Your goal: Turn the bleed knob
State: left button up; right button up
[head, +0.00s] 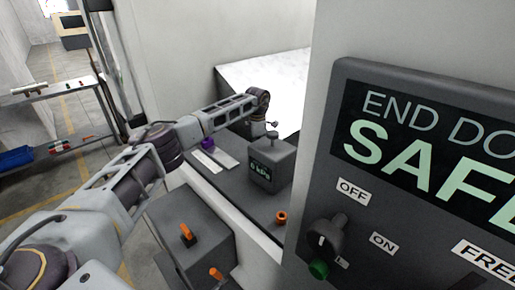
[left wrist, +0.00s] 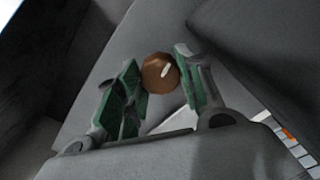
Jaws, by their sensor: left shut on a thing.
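A round brown-orange knob (left wrist: 160,73) with a white pointer mark shows in the left wrist view, on a grey surface. My left gripper (left wrist: 161,80) has its two green-padded fingers on either side of it, shut on it. In the head view my left arm reaches over the grey ledge, and its wrist end (head: 260,101) is above and behind a small grey box with a lit display (head: 268,168). The fingers and the held knob cannot be made out there. No label on the knob is readable. My right gripper is in neither view.
A large panel (head: 345,100) reading "END DO… SAFE" stands close at the right, with a black OFF/ON selector (head: 322,240). An orange fitting (head: 281,217) and a purple one (head: 208,147) sit on the ledge. A grey box with orange switches (head: 186,234) is in front.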

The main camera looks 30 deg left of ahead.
pick_arm(q)
jog(key=shift+m, duration=1.2)
jog(key=o, duration=1)
jog(key=shift+o, duration=0.2)
jog(key=shift+r, duration=0.1)
jog(key=shift+r, duration=0.1)
notch_tip(320, 180, up, 12)
